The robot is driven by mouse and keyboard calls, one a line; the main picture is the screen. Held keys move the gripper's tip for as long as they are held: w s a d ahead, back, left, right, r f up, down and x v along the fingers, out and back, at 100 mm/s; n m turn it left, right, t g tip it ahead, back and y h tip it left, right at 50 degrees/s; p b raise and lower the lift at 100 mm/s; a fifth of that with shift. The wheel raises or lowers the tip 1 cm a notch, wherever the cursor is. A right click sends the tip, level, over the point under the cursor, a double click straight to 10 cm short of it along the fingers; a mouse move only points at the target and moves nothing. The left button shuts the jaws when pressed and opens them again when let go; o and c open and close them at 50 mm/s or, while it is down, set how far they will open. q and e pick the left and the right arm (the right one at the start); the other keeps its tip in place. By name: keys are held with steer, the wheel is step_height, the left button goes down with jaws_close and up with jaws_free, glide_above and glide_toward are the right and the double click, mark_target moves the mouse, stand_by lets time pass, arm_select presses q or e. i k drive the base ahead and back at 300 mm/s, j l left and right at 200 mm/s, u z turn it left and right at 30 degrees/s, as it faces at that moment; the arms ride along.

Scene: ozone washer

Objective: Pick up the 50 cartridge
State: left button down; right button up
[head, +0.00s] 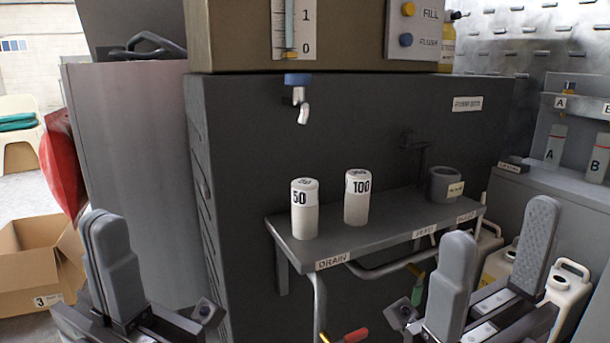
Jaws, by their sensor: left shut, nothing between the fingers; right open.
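The 50 cartridge (305,213) is a white cylinder with a black "50" on its band. It stands upright at the left end of a grey shelf (375,230). The 100 cartridge (357,200) stands upright just to its right, with a small gap between them. My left gripper (112,262) is at the lower left, its fingers together and empty, well apart from the cartridges. My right gripper (495,270) is at the lower right, its two fingers spread wide with nothing held. It is apart from the cartridges, in front of the shelf's right side.
A grey cup (445,184) sits at the shelf's right end. A spout (301,108) hangs above the shelf. Pipes with a red-handled valve (355,336) run below. White jugs (568,290) stand at right. A cardboard box (30,262) lies at left.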

mark_target(304, 189)
steer(key=l+u, duration=1.4)
steer(key=l, duration=0.15)
steer(key=k, duration=0.05)
